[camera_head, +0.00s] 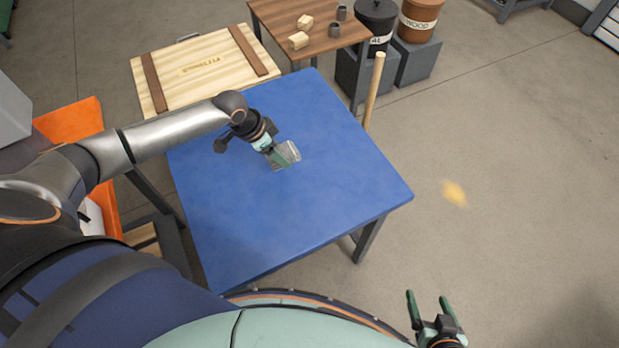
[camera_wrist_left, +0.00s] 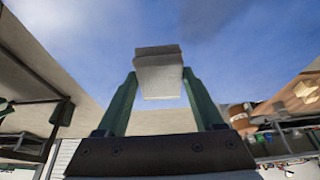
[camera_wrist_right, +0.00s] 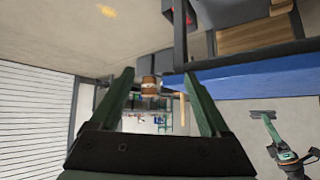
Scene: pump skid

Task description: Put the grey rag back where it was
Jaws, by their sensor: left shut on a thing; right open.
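The grey rag (camera_head: 291,151) is in my left gripper (camera_head: 284,156), over the middle of the blue table (camera_head: 300,220). The left wrist view shows the rag (camera_wrist_left: 159,70) as a pale grey folded block between the two green fingers of my left gripper (camera_wrist_left: 159,85), which are shut on it. The blue tabletop lies close beyond it; I cannot tell whether the rag touches it. My right gripper (camera_head: 432,300) is open and empty, low at the right of the head view, away from the table. Its spread fingers show in the right wrist view (camera_wrist_right: 162,90).
A wooden crate lid (camera_head: 203,70) lies behind the table. A brown table (camera_head: 335,38) with small blocks stands at the back, near a black bin (camera_head: 375,15) and a WOOD bin (camera_head: 418,18). A wooden pole (camera_head: 374,90) rises by the table's far right edge. The blue tabletop is otherwise clear.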

